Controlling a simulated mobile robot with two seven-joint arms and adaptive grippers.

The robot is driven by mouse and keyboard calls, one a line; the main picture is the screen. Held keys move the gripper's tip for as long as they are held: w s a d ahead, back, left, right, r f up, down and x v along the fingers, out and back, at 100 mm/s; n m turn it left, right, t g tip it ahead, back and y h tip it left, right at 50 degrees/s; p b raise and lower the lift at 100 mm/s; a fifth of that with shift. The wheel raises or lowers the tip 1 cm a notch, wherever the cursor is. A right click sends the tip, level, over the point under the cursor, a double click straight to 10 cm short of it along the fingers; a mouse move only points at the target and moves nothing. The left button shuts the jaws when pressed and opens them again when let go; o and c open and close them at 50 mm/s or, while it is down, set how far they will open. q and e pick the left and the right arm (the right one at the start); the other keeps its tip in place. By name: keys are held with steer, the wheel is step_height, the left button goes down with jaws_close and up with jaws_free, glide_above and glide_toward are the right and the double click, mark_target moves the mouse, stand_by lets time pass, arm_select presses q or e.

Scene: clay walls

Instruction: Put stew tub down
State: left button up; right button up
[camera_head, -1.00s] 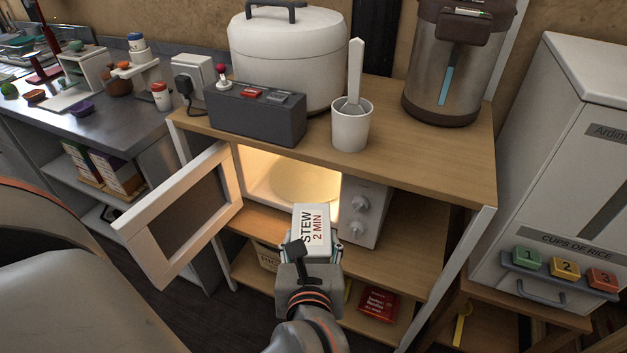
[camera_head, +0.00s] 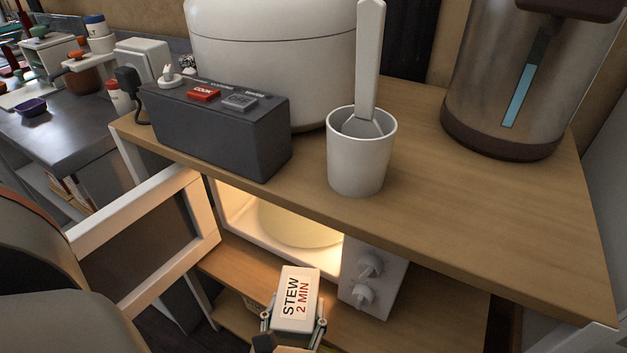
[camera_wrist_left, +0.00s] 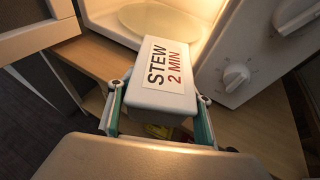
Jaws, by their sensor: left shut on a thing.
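The stew tub (camera_head: 297,299) is a white box with a label reading "STEW 2 MIN". My left gripper (camera_head: 294,324) is shut on it, with a finger on each side. In the left wrist view the tub (camera_wrist_left: 160,82) is between the fingers of the gripper (camera_wrist_left: 157,112), in front of the lit microwave opening. The microwave (camera_head: 372,281) has its door (camera_head: 143,255) swung open to the left. Its pale turntable (camera_head: 297,224) shows inside, empty where visible. My right gripper is not in view.
The wooden shelf top (camera_head: 470,205) overhangs the microwave. It carries a white cup (camera_head: 357,165) with a paddle, a dark control box (camera_head: 218,130), a rice cooker (camera_head: 275,60) and a metal urn (camera_head: 508,85). A lower shelf (camera_head: 245,265) lies under the microwave.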

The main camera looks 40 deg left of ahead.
arm_select(q)
steer(key=w+a, duration=0.2)
steer(key=w, duration=0.1)
steer(key=w+a+p, duration=0.1)
steer(key=w+a, duration=0.2)
steer(key=w, duration=0.1)
steer(key=w+a, duration=0.3)
steer(key=w, duration=0.1)
steer(key=shift+w+a+r, duration=0.15)
steer(key=shift+w+r, duration=0.1)
steer(key=shift+r, duration=0.1)
steer(key=w+a, duration=0.2)
steer(key=w, duration=0.1)
steer(key=w+a, duration=0.5)
steer(key=w, duration=0.2)
steer(key=shift+a+f, duration=0.2)
steer(key=shift+f, duration=0.1)
steer(key=shift+w+a, duration=0.3)
steer(key=shift+w, duration=0.15)
steer(key=w+a+b, duration=0.1)
steer(key=w+a, duration=0.1)
steer(key=shift+w, duration=0.4)
steer(key=shift+f, duration=0.2)
steer(key=shift+r, duration=0.2)
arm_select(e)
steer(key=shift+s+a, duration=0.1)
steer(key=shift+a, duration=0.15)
arm_select(q)
steer(key=shift+f, duration=0.1)
